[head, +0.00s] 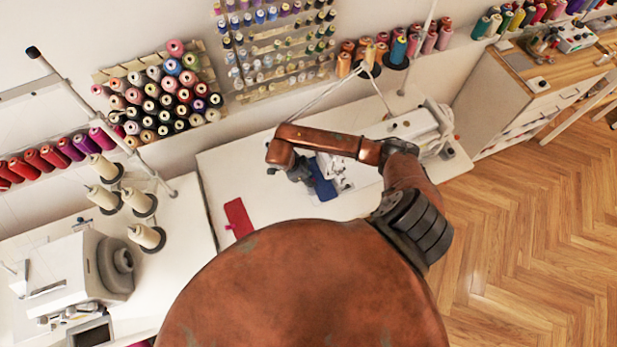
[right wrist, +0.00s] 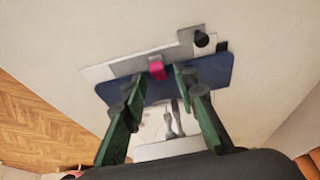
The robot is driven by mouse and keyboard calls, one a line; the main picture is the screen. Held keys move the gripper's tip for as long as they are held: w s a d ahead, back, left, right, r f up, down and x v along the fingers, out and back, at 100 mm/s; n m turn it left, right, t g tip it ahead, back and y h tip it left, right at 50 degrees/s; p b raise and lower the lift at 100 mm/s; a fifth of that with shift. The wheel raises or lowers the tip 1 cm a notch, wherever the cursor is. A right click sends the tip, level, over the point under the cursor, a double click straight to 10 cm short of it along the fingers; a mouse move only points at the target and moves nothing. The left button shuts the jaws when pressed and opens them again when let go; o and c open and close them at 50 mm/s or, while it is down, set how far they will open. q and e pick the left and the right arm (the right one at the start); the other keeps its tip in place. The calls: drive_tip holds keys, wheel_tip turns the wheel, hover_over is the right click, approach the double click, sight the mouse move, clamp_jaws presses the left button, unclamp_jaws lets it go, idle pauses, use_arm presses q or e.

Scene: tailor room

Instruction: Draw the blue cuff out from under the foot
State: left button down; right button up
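The blue cuff (head: 322,181) lies at the sewing machine (head: 415,125) on the white table, partly hidden by my right arm in the head view. In the right wrist view the cuff (right wrist: 216,72) is a wide dark blue strip across the middle, with a small pink piece (right wrist: 156,68) at its upper edge. My right gripper (right wrist: 160,84) has its green fingers apart, one on each side of the pink piece, over or close to the cuff. I cannot tell whether they touch it. Grey prongs (right wrist: 173,120) show between the fingers. Which part is the foot is unclear. My left gripper is out of view.
A red cloth piece (head: 238,217) lies on the table, left of the cuff. Another machine (head: 85,270) and cream thread cones (head: 147,236) stand at the left. Grey plates and a black knob (right wrist: 201,38) border the cuff. Bare tabletop surrounds the red piece.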

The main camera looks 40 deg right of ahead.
clamp_jaws()
drive_tip(key=shift+a, duration=0.1)
drive_tip(key=shift+w+a+r, duration=0.1)
drive_tip(key=shift+w+a, duration=0.1)
drive_tip(key=shift+a, duration=0.3)
drive_tip(key=shift+w+a, duration=0.2)
drive_tip(key=shift+a, duration=0.3)
drive_tip(key=shift+a+r+p, duration=0.15)
drive_tip(key=shift+r+p, duration=1.05)
drive_tip(key=shift+r, duration=1.05)
